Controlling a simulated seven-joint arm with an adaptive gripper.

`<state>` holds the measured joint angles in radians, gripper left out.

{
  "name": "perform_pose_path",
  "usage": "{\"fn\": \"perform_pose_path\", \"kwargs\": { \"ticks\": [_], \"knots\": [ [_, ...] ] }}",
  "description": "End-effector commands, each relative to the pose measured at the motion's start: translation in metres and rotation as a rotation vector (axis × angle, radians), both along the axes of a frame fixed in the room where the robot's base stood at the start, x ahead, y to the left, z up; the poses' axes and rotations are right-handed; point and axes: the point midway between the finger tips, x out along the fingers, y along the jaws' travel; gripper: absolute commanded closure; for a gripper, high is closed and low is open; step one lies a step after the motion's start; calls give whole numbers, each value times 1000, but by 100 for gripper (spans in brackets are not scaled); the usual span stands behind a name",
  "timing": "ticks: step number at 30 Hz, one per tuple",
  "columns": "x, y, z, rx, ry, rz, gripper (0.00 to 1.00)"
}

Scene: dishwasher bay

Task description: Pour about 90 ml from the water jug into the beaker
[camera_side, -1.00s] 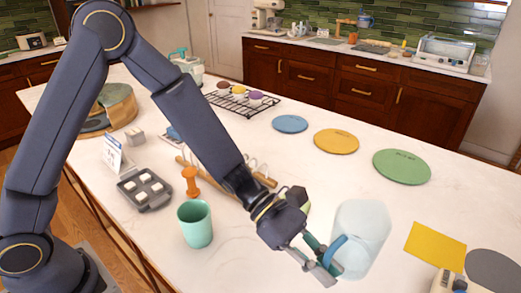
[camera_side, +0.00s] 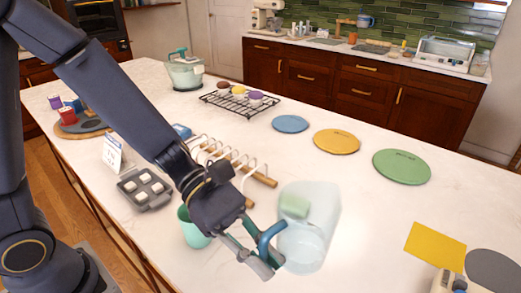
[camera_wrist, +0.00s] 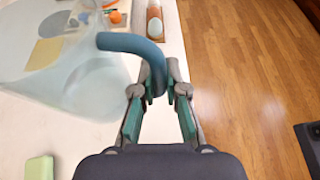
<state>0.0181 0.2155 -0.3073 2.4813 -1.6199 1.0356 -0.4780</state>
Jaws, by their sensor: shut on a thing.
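The water jug (camera_side: 312,240) is large, pale and see-through, with a blue handle. In the side view it is at the lower middle and looks roughly upright; whether it touches the counter I cannot tell. My gripper (camera_side: 268,258) is shut on the jug's handle, which also shows between the fingers in the wrist view (camera_wrist: 135,43). The water level is not clear. A mint-green cup (camera_side: 192,232), the only beaker-like vessel I see, stands left of the jug, partly hidden behind my gripper and wrist.
A light green block (camera_side: 295,206) shows through the jug. A wooden rack with white hoops (camera_side: 232,160) and a grey tray of white cubes (camera_side: 145,190) are near my arm. Blue, orange and green discs (camera_side: 401,167) lie behind. A yellow square (camera_side: 435,246) is at right.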

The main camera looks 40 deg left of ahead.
Motion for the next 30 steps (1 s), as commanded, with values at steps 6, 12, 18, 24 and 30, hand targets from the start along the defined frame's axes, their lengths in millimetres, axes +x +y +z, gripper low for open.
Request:
{"fn": "perform_pose_path", "kwargs": {
  "ticks": [6,12,18,24,30],
  "knots": [
    [-12,2,4,-3,-3,-54,100],
    [-47,-3,3,-3,-2,-331,100],
    [-93,8,-4,-7,0,-769,100],
    [-121,43,-17,-9,0,-1227,100],
    [-120,89,-29,-12,0,-1681,100]
  ]
}}
